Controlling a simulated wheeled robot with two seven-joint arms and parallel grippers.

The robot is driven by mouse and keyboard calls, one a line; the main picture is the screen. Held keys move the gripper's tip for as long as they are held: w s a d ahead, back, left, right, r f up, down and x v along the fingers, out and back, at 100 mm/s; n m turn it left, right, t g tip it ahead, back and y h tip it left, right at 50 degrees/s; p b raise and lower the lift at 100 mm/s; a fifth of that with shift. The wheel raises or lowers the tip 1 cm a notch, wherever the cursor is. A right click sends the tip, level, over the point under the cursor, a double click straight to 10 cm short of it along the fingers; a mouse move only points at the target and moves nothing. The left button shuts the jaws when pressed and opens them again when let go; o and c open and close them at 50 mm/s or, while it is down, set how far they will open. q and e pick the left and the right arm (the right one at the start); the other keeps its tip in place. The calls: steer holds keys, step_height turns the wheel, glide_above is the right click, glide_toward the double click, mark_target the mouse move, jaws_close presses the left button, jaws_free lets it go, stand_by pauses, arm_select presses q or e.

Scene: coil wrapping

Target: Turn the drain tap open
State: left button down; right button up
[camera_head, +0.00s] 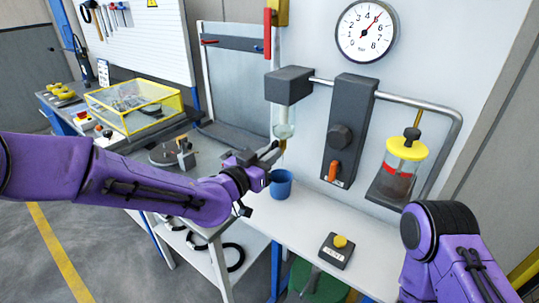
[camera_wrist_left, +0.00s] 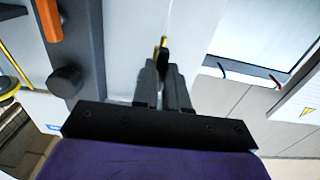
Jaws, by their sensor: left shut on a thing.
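The drain tap is a small yellow piece (camera_head: 283,144) under the clear bowl (camera_head: 284,130) of the filter unit on the wall. My left gripper (camera_head: 272,153) reaches in from the left, just below the bowl, and is shut on the tap. In the left wrist view the yellow tap (camera_wrist_left: 162,43) shows at the fingertips (camera_wrist_left: 163,68); most of it is hidden between the dark fingers. How far the tap is turned cannot be told. My right arm shows at the lower right, but its gripper is out of view.
A blue cup (camera_head: 281,184) stands on the white bench below the tap. A dark panel with a knob (camera_head: 340,137) and an orange lever (camera_head: 333,171) is to the right. A gauge (camera_head: 366,31) hangs above.

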arm_select(q)
steer(key=shift+f, duration=0.1)
steer(key=c, duration=1.2)
jaws_free()
steer(key=shift+o, duration=0.2)
steer(key=shift+s, duration=0.15)
steer(key=b+v, duration=0.3)
steer(key=v, duration=0.7)
steer(key=shift+s+a+b, duration=0.15)
steer(key=shift+b, duration=0.2)
